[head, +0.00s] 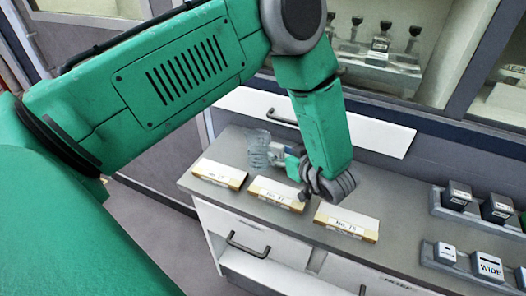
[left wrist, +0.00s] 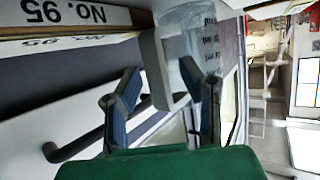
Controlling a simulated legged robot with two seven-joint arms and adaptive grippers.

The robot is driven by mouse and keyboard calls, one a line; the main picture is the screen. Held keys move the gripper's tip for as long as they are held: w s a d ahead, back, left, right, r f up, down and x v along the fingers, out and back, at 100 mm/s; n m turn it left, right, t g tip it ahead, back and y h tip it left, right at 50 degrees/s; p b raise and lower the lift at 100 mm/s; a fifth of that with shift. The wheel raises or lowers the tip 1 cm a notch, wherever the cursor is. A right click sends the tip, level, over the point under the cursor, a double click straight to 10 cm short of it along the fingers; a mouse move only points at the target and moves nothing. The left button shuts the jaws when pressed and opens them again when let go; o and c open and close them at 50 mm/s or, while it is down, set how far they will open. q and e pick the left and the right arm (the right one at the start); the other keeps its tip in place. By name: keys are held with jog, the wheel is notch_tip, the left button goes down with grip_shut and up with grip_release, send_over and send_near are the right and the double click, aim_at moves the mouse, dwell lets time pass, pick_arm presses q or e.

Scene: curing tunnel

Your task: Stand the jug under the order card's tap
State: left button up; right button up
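The clear jug (head: 257,148) stands near the back of the grey counter, behind the left and middle number blocks. In the left wrist view the jug (left wrist: 190,35) is at the top middle, with dark print on it and a pale grey handle (left wrist: 160,70). My left gripper (head: 284,158) is at the jug's right side, partly hidden by my arm. Its two blue-padded fingers (left wrist: 165,100) are spread, with the handle between them and gaps visible. Number blocks (head: 220,174), (head: 276,194), (head: 346,222) line the counter front; one reads No. 95 (left wrist: 65,14). I see no order card or tap clearly.
Dark blocks on grey racks (head: 470,204) stand at the right; a lower one reads WIDE (head: 488,267). White drawers with dark handles (head: 248,245) are below the counter. A glass-fronted cabinet (head: 390,50) holding bottles is behind. The counter (head: 400,195) is bare right of the blocks.

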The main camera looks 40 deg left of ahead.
pick_arm(q)
jog(key=shift+d, duration=0.45)
grip_shut()
jog(key=shift+r, duration=0.1)
jog(key=shift+a, duration=0.2)
